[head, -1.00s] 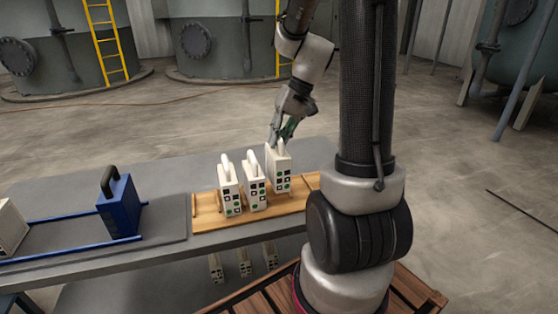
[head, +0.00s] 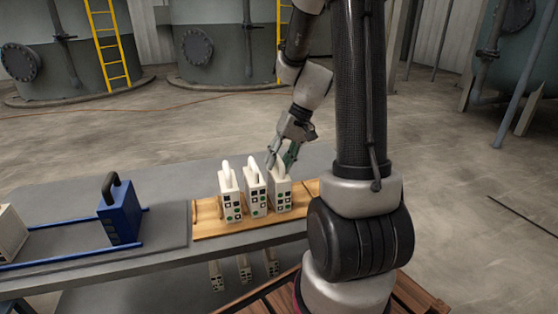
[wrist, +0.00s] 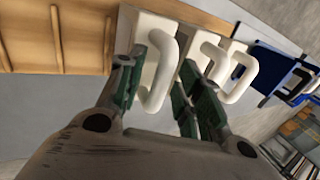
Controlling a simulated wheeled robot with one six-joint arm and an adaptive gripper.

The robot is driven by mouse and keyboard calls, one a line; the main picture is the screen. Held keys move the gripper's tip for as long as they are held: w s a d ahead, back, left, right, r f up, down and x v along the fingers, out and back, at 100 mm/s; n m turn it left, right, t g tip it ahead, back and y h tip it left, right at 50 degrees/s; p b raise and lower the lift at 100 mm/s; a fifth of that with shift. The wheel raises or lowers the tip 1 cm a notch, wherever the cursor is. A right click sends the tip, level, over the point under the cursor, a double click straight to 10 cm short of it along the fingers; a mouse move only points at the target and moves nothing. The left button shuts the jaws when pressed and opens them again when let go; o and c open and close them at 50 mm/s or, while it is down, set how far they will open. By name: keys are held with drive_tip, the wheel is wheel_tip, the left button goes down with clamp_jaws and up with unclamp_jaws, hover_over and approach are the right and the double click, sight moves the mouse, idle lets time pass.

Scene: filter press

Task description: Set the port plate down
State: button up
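The port plate is a white block with a loop handle and dark and green square ports on its face. The plate (head: 280,199) stands upright at the right of a row of three alike on a wooden rack (head: 310,190). My gripper (head: 281,158) is just above it, fingers spread on either side of its handle. In the wrist view my gripper (wrist: 157,88) has its green-padded fingers apart, with the white handle (wrist: 163,75) between them and gaps visible. The plate's underside is hidden.
Two like plates, the middle one (head: 256,198) and the left one (head: 230,202), stand close to the left. A blue block with a black handle (head: 119,218) sits on blue rails further left on the grey table (head: 165,180). The table behind the rack is clear.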

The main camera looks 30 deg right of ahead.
drive_tip(key=v, duration=1.2)
drive_tip(key=s+a+r+n+t+h, duration=0.1)
drive_tip(key=s+a+r+h, duration=0.1)
drive_tip(key=s+a, duration=0.2)
drive_tip(key=s+a+r+n+t+h, duration=0.2)
drive_tip(key=s+a, duration=0.1)
drive_tip(key=s, duration=0.8)
drive_tip(key=shift+a+r+h, duration=0.25)
drive_tip(key=shift+a+h, duration=0.05)
drive_tip(key=shift+a, duration=0.1)
